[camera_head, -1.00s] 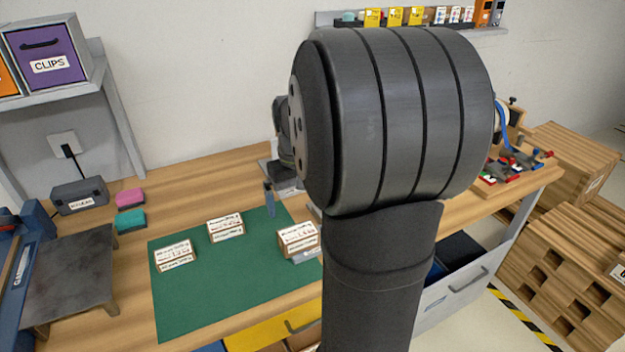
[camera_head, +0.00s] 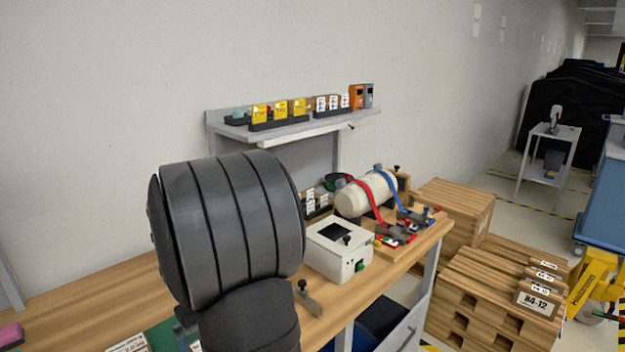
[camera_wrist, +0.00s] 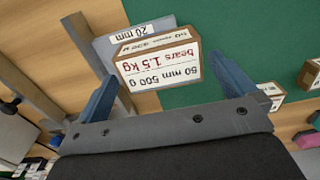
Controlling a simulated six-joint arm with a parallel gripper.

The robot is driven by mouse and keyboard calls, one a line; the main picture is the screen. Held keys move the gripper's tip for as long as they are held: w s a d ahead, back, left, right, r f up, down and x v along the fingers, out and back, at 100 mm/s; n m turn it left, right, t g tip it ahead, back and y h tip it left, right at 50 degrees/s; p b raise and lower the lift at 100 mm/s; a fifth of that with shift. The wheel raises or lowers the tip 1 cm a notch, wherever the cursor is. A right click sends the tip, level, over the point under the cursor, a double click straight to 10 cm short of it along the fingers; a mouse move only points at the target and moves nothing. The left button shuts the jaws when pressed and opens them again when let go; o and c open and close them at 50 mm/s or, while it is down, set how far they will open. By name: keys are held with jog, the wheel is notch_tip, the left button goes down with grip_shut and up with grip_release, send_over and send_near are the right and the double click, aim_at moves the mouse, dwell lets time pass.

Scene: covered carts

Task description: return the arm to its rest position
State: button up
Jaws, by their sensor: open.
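My gripper (camera_wrist: 166,66) is open in the wrist view, its two blue fingers spread. A wooden block with a white label reading "50 mm 500 g bears 1.5 kg" (camera_wrist: 158,65) shows in the space between and beyond the fingers, apart from both. A grey piece marked "20 mm" (camera_wrist: 108,47) lies at its far side. The green mat (camera_wrist: 240,30) lies around them. In the head view my dark arm fills the lower left and hides much of the bench; whether the fingers show there is unclear.
A white box with a green knob (camera_head: 338,252) and a strapped cream cylinder (camera_head: 367,193) stand on the bench right of my arm. A wall shelf (camera_head: 300,128) holds small boxes. Wooden crates (camera_head: 490,290) stand on the floor at right. Bare bench (camera_head: 90,295) shows at left.

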jog(key=shift+r, duration=0.35)
jog(key=shift+f, duration=0.15)
